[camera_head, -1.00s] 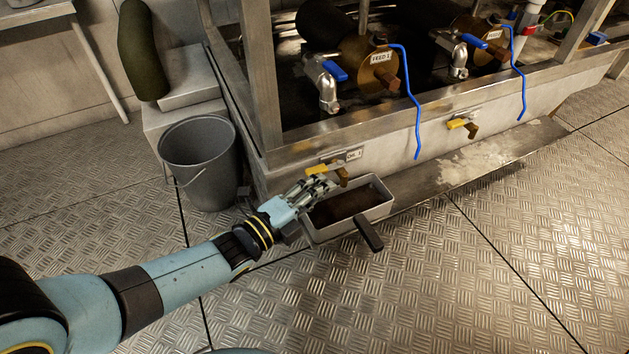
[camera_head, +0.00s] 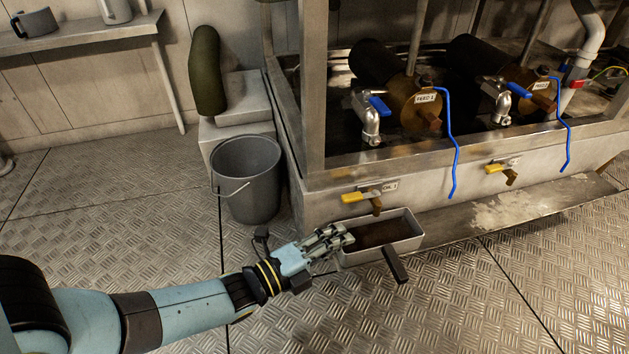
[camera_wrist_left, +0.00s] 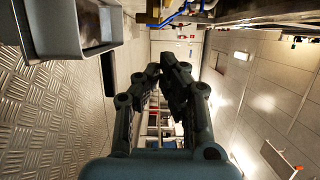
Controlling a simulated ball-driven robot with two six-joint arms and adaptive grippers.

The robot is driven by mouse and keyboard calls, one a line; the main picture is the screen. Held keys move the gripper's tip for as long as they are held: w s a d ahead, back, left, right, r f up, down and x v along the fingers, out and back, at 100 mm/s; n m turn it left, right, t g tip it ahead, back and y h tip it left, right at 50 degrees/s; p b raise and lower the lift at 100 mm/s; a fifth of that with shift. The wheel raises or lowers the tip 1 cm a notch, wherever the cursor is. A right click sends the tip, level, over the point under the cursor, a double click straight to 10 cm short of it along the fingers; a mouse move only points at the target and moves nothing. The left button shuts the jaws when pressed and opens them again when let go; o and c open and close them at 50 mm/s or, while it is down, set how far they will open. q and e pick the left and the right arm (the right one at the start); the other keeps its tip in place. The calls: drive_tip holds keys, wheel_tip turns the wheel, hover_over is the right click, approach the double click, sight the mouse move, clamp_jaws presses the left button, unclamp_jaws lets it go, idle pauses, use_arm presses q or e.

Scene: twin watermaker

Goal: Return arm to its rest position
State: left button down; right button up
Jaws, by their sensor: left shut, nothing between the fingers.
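My left arm comes in from the lower left in the head view. My left gripper (camera_head: 343,236) is shut and empty, at the left end of a light rectangular tray (camera_head: 420,232) with dark contents. The fingertips overlap the tray's edge in this view; I cannot tell if they touch it. In the left wrist view the gripper (camera_wrist_left: 170,62) shows its fingers closed together with nothing between them, and the tray (camera_wrist_left: 50,30) is at the upper left. My right gripper is not in view.
A grey bucket (camera_head: 246,180) stands left of the machine frame. Yellow-handled valves (camera_head: 360,197) stick out above the tray. A black handle (camera_head: 395,265) projects from the tray's front. The tread-plate floor (camera_head: 400,320) in front is clear.

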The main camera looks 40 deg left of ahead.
use_arm(q)
drive_tip(key=v, duration=0.5)
drive_tip(key=shift+w+a+p, duration=0.1)
drive_tip(key=shift+a+p, duration=0.1)
drive_tip(key=shift+p, duration=0.2)
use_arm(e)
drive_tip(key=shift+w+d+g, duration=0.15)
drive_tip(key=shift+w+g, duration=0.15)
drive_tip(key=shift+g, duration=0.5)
